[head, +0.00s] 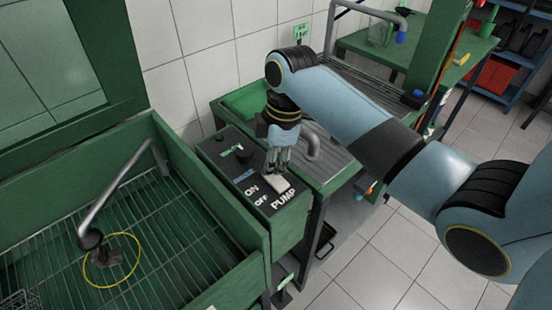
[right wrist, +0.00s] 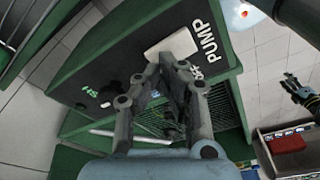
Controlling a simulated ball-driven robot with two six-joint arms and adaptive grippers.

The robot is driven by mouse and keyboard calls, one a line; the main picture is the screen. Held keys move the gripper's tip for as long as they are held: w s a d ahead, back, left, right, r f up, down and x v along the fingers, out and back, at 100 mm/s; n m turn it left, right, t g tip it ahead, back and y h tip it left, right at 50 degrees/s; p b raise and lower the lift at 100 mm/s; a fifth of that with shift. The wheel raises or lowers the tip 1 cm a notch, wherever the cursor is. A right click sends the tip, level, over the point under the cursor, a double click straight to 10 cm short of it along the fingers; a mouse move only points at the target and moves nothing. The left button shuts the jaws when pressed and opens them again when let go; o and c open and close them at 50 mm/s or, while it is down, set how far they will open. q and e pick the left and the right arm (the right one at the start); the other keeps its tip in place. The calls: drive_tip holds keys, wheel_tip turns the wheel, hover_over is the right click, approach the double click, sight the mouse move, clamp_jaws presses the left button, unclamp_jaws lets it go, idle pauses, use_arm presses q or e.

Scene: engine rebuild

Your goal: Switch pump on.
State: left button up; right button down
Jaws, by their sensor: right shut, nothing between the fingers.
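The pump switch is a pale rocker plate (head: 280,184) on the dark top of a green control box (head: 288,232), beside the labels ON, OFF and PUMP. My right gripper (head: 276,170) points down at the switch, its fingers shut and empty. In the right wrist view the fingertips (right wrist: 172,62) are at the edge of the pale switch plate (right wrist: 168,44), touching it or very close; I cannot tell which. The fingers hide part of the labels there. A dark fingered shape at the right edge (right wrist: 300,92) looks like my left gripper; its jaws are unclear.
A green wash basin (head: 175,230) with a grating and a bent spout (head: 122,185) stands left of the box. Dark knobs (head: 245,160) sit on the panel.

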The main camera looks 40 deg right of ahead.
sight(273, 176)
drive_tip(key=shift+s+f+b, duration=0.1)
drive_tip(key=shift+f+b, duration=0.25)
drive_tip(key=shift+f, duration=0.4)
idle(0.4)
wheel_tip(273, 176, up, 3)
drive_tip(key=p, duration=0.3)
drive_tip(key=shift+f, duration=0.2)
wheel_tip(273, 176, up, 2)
drive_tip(key=shift+r+p, duration=0.1)
drive_tip(key=shift+p, duration=0.65)
drive_tip(key=shift+r, duration=1.1)
